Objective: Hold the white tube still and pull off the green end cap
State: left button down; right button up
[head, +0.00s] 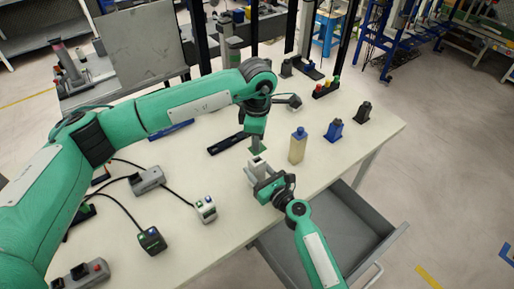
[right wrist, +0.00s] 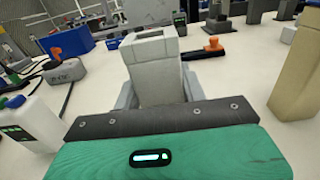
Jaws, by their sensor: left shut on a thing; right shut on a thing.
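The white tube (head: 257,167) stands above the table in the head view, and in the right wrist view the tube (right wrist: 155,72) is upright with a dark square opening at its top. My right gripper (head: 262,178) is shut on the tube, with its grey fingers on either side. My left gripper (head: 257,146) points down just behind and above the tube and is shut. A small green piece (head: 257,151), seemingly the end cap, shows at its fingertips, apart from the tube's top. The left fingers partly hide it. No green cap shows on the tube in the right wrist view.
A beige bottle with a blue top (head: 297,146) stands right of the grippers. A blue-and-dark block (head: 334,130) and a dark block (head: 363,112) stand farther right. Cabled boxes (head: 147,180) lie left. An open grey drawer (head: 345,220) juts out below the table's front edge.

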pick_arm(q)
notch_tip(320, 180, up, 6)
jog(key=shift+f, duration=0.25)
pick_arm(e)
jog(key=o, duration=1.1)
